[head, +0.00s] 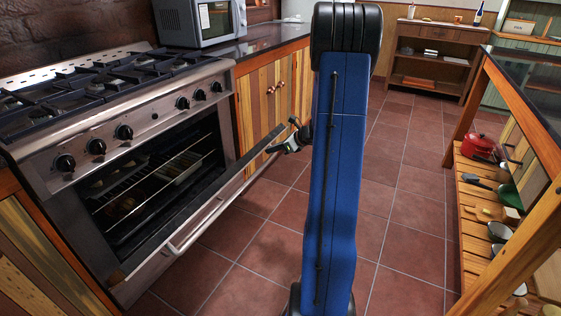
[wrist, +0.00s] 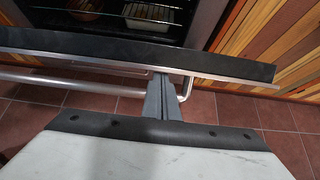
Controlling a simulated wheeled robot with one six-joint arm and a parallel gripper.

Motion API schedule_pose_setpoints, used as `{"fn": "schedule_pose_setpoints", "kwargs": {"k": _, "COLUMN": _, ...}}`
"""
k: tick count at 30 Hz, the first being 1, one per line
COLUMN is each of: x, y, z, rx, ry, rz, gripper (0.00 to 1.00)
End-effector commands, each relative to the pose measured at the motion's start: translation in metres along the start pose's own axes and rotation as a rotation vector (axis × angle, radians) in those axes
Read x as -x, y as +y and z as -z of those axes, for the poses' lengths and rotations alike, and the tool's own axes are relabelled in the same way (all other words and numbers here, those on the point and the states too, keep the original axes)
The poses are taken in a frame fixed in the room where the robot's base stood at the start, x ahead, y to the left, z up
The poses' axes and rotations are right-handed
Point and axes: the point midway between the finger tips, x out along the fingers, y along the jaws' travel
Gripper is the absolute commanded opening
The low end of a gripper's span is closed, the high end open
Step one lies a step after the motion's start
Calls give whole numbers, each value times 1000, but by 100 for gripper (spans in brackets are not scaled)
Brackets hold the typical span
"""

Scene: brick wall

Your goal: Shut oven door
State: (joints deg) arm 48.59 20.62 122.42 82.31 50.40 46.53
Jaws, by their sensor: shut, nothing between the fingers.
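The oven (head: 125,185) stands at the left in the head view, below a gas cooktop. Its door (head: 205,215) is partly open, tilted outward, with a long bar handle (head: 215,205) on its outer face. In the wrist view the door's dark top edge (wrist: 100,48) runs across the picture, with the handle (wrist: 75,83) below it. My gripper (wrist: 163,80) is shut and empty. Its tips are at the door's outer edge near the right end of the handle; I cannot tell whether they touch. In the head view my gripper (head: 287,146) shows beside the door's far corner.
Oven racks with dishes (wrist: 150,14) show inside the cavity. Wooden cabinets (head: 275,95) and a counter with a microwave (head: 203,20) adjoin the oven. A wooden shelf table (head: 500,190) with cookware stands at the right. The tiled floor (head: 400,165) between is clear.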

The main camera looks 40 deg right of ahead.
Motion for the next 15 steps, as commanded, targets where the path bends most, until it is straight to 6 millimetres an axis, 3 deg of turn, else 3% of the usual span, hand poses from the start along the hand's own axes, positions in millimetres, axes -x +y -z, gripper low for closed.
{"fn": "schedule_pose_setpoints", "kwargs": {"k": 1, "x": -3, "y": 1, "z": -16, "rx": 10, "ry": 18, "rz": -1, "gripper": 0}}
{"fn": "schedule_pose_setpoints", "kwargs": {"k": 6, "x": -13, "y": 1, "z": -53, "rx": 10, "ry": 99, "rz": -1, "gripper": 0}}
{"fn": "schedule_pose_setpoints", "kwargs": {"k": 15, "x": -33, "y": 0, "z": -106, "rx": 8, "ry": 221, "rz": -1, "gripper": 0}}
